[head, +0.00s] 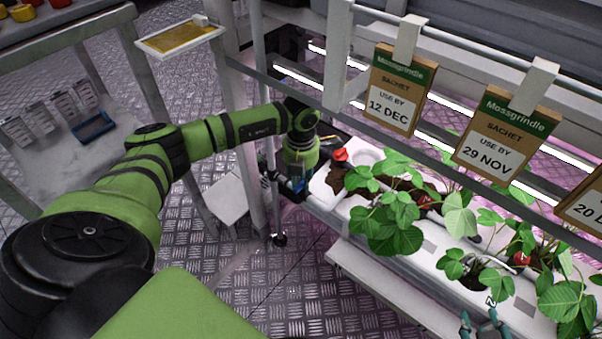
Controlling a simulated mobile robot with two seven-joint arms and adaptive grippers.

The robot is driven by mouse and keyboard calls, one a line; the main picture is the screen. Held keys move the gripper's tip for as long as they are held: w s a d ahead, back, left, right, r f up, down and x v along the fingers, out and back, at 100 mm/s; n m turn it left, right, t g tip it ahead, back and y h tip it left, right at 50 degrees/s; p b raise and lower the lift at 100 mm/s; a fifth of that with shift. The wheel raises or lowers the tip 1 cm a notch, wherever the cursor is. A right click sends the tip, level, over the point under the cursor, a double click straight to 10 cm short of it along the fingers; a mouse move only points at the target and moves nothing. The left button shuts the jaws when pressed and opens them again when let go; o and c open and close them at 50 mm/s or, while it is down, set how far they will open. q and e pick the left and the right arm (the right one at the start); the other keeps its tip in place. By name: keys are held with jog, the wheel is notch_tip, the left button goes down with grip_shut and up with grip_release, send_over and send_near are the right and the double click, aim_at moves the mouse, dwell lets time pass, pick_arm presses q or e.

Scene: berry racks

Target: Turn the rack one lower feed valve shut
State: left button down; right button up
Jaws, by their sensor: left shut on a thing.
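My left gripper (287,184) reaches down at the near left end of the lower white growing trough (315,200), beside a thin upright pipe (277,212). It is shut on a small dark part at the pipe, which appears to be the lower feed valve; my fingers mostly hide it, so its handle angle cannot be told. A little blue shows by the fingers. My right gripper (482,322) shows only as teal-grey fingertips at the bottom edge, spread apart with nothing visible between them.
Strawberry plants (398,215) with several red berries fill the trough. A red knob-like thing (340,155) sits on its left end. Sachet cards (398,88) hang from the rail above. A yellow sticky card (180,39) and a side bench (60,135) stand left. Metal floor (300,290) is clear.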

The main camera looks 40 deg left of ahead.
aim_at(301, 182)
pick_arm(q)
jog(key=c, duration=1.1)
grip_release()
notch_tip(301, 182, up, 8)
jog(key=shift+f, duration=0.2)
jog(key=shift+s, duration=0.1)
